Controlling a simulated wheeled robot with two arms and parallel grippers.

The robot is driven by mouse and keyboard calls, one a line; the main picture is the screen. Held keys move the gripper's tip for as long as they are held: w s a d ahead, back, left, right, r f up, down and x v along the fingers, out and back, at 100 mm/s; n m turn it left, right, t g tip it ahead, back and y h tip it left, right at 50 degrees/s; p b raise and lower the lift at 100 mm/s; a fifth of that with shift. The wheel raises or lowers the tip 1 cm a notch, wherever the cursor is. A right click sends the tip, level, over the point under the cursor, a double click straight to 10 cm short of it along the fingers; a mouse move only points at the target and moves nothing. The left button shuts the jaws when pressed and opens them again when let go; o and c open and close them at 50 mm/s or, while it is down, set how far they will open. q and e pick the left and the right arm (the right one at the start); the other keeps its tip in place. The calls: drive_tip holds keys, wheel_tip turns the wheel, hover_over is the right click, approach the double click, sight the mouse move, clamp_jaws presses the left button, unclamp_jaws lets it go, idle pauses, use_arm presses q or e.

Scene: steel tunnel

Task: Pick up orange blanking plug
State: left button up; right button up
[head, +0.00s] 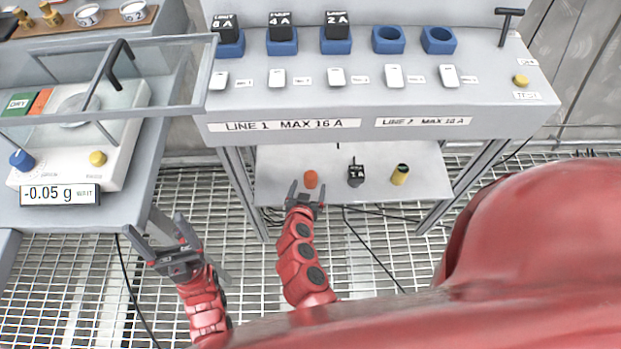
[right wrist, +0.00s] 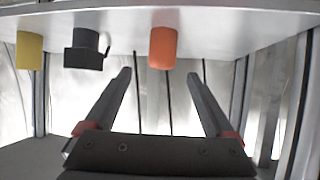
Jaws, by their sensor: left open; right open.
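The orange blanking plug (head: 311,179) stands on the lower shelf (head: 270,160) of the line bench, left of a black 1 A plug (head: 356,173) and a yellow-sided plug (head: 399,174). My right gripper (head: 307,189) is open at the shelf's front edge, pointing at the orange plug. In the right wrist view, where the shelf appears at the top, the orange plug (right wrist: 162,48) lies between the lines of the two open fingers (right wrist: 159,75), apparently just beyond their tips. My left gripper (head: 155,226) is open and empty, over the grating at the left.
Above the shelf is the bench top (head: 300,90) with blue sockets (head: 388,40), black plugs and white switches. A scale (head: 90,130) with a clear shield stands on the left table. Cables hang below the shelf. The grating between the benches is clear.

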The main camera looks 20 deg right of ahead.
sight(310, 177)
drive_tip(key=shift+x, duration=3.5)
drive_tip(key=shift+w+a+r, duration=0.1)
drive_tip(key=shift+a+r, duration=0.05)
clamp_jaws()
drive_tip(key=shift+r, duration=0.1)
